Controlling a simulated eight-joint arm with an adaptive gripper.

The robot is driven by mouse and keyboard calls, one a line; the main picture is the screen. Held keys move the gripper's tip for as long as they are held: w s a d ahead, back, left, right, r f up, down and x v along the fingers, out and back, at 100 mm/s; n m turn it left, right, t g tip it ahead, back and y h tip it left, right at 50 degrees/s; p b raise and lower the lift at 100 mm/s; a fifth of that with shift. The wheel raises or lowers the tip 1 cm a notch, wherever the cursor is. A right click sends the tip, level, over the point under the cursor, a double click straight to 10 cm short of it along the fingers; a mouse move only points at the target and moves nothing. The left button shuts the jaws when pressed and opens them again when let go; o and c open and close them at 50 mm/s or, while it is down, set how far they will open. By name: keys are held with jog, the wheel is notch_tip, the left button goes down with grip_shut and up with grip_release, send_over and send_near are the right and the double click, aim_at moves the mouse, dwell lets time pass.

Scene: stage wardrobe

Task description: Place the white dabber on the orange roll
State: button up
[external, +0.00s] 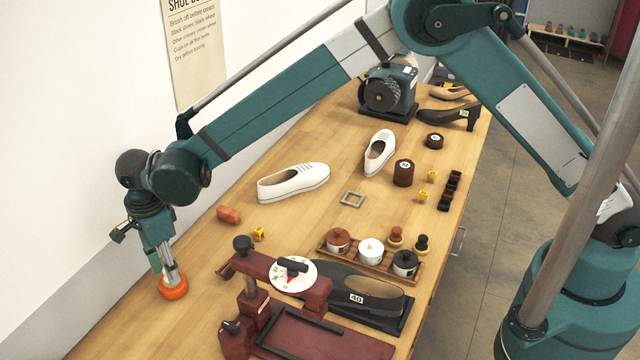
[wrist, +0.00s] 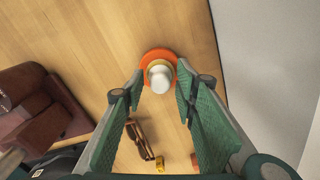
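The orange roll (external: 174,290) lies flat on the bench at the left, below my gripper (external: 166,262). In the wrist view the orange roll (wrist: 149,53) shows as a round orange disc. The white dabber (wrist: 160,80), with a pale rounded top and tan collar, appears upright on the roll. My gripper (wrist: 161,86) is open, its green-padded fingers on either side of the dabber with visible gaps. In the external view the fingers largely hide the dabber.
A dark red clamp-like stand (external: 262,308) is at the front. A brown-orange piece (external: 229,215) and a yellow cube (external: 259,234) lie near the roll. White shoes (external: 293,183) and a wooden rack of jars (external: 327,249) stand farther right. The wall is close on the left.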

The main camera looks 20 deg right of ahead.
jog(key=shift+r, duration=0.1)
notch_tip(320, 180, up, 12)
dwell(0.8)
dwell(0.5)
jog(key=shift+r, duration=0.1)
dwell(0.3)
